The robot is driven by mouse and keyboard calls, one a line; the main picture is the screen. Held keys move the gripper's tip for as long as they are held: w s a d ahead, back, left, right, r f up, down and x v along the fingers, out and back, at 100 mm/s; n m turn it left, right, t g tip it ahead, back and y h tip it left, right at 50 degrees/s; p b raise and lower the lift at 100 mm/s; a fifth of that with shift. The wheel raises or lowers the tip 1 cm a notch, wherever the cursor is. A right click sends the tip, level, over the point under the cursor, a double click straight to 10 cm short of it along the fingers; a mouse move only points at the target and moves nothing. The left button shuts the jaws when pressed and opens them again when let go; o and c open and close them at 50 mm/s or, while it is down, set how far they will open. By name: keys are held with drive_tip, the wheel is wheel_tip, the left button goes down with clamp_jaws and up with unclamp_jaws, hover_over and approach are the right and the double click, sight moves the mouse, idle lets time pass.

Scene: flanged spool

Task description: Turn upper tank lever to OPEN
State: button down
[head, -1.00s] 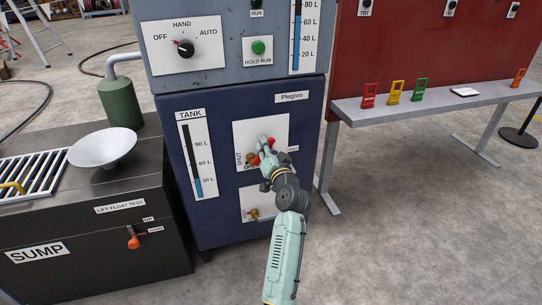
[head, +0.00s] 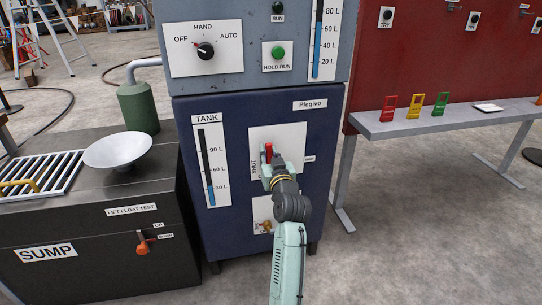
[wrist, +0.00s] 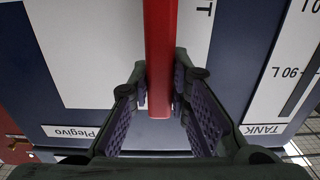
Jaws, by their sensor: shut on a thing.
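The upper tank lever has a red handle (head: 268,152) that stands about upright on a white plate (head: 290,135) on the blue tank cabinet. SHUT is printed on the plate's left side; the OPEN label is hidden behind my gripper. My gripper (head: 269,170) is shut on the red handle. In the wrist view, the red handle (wrist: 158,60) runs down between the two ridged finger pads of my gripper (wrist: 160,105). The lever's pivot is hidden by my gripper.
A lower white plate with a brass valve (head: 265,226) sits just below, partly behind my arm. A level gauge (head: 207,165) is left of the upper plate. The black sump unit (head: 90,235) stands at left and a grey bench (head: 440,118) at right.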

idle(0.4)
drive_tip(key=c, duration=1.5)
unclamp_jaws()
drive_tip(key=shift+r, duration=0.1)
wheel_tip(320, 180, up, 10)
drive_tip(key=shift+f, duration=0.1)
drive_tip(key=shift+a, duration=0.1)
